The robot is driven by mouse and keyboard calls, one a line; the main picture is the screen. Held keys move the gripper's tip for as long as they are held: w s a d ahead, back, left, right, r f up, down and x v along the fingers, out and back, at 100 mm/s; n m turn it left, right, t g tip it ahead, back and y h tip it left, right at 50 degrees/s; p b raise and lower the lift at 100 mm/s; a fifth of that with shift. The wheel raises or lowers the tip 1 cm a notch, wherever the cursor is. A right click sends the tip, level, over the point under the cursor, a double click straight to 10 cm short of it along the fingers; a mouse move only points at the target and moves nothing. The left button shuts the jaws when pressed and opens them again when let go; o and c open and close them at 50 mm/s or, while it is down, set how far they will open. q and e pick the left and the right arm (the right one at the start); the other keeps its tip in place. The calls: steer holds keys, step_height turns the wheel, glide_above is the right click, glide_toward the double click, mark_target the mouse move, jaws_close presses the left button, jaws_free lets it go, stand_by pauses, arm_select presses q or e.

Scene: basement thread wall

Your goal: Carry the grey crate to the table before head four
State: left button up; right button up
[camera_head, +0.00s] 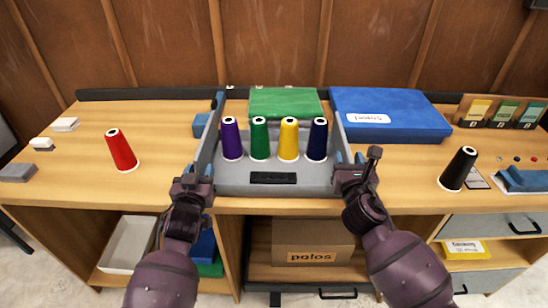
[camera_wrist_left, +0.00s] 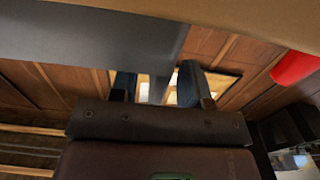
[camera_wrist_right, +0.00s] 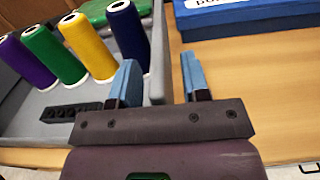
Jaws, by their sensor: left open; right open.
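My left gripper (camera_head: 208,168) is open at the crate's left side wall. My right gripper (camera_head: 348,160) is open at the right side wall. In the right wrist view the wall (camera_wrist_right: 157,60) runs between my right fingers; contact is unclear. In the left wrist view a grey part shows between my left fingers.
A red cone (camera_head: 121,151) stands on the left, a black cone (camera_head: 458,169) on the right. Bare tabletop lies between the crate and each outer cone.

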arm_select(q)
steer(key=shift+c, duration=0.4)
arm_select(e)
steer(key=shift+c, duration=0.4)
arm_select(q)
jaws_close()
arm_select(e)
jaws_close()
arm_select(q)
steer(key=shift+w+r, duration=0.1)
steer(key=shift+r, duration=0.15)
arm_select(e)
steer(key=shift+r, duration=0.2)
